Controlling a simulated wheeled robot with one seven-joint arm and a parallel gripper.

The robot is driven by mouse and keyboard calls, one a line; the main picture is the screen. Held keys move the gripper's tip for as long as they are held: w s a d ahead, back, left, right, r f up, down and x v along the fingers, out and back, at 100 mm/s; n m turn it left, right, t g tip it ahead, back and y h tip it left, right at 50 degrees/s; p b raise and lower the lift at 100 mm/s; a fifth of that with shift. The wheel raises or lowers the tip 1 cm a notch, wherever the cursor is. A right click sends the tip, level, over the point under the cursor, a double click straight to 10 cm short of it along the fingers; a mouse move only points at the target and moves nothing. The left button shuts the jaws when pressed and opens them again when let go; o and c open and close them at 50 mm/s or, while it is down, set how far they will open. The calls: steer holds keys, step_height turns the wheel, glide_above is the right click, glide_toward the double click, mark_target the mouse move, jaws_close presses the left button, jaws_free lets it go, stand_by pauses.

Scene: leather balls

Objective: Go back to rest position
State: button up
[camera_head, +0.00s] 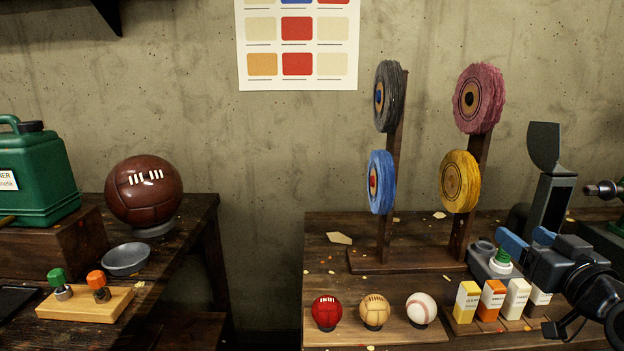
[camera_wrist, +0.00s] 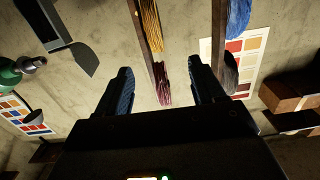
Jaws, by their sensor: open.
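My gripper (camera_head: 528,240) is at the right of the head view, above the right bench near a grey fixture with a green-topped part. Its blue-padded fingers point toward the back left. In the wrist view my gripper (camera_wrist: 160,72) is open, with nothing held between its fingers. The wrist picture appears upside down, with the wheel rack and wall beyond the fingers.
A wheel rack (camera_head: 387,190) stands left of my gripper. Red (camera_head: 326,311), tan (camera_head: 375,310) and white (camera_head: 421,308) balls and small boxes (camera_head: 492,298) sit at the bench front. A brown ball (camera_head: 144,190) rests on the left bench. A gap separates the benches.

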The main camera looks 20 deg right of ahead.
steer(key=s+a+f+g, duration=0.2)
steer(key=s+a+f, duration=1.2)
steer(key=a+f, duration=0.15)
steer(key=s+a+r+n+y, duration=0.1)
steer(key=s+a, duration=0.4)
steer(key=s, duration=0.5)
steer(key=s+a+r+n+y, duration=0.1)
steer(key=s+a+n+y, duration=0.1)
steer(key=s+a, duration=0.4)
steer(key=s+y, duration=0.1)
steer(key=s, duration=0.4)
steer(key=shift+a+r, duration=0.15)
steer(key=shift+a, duration=0.15)
steer(key=shift+s+a+r+y, duration=0.1)
steer(key=shift+s+r+y, duration=0.1)
steer(key=shift+s+y, duration=0.15)
steer(key=shift+c, duration=0.4)
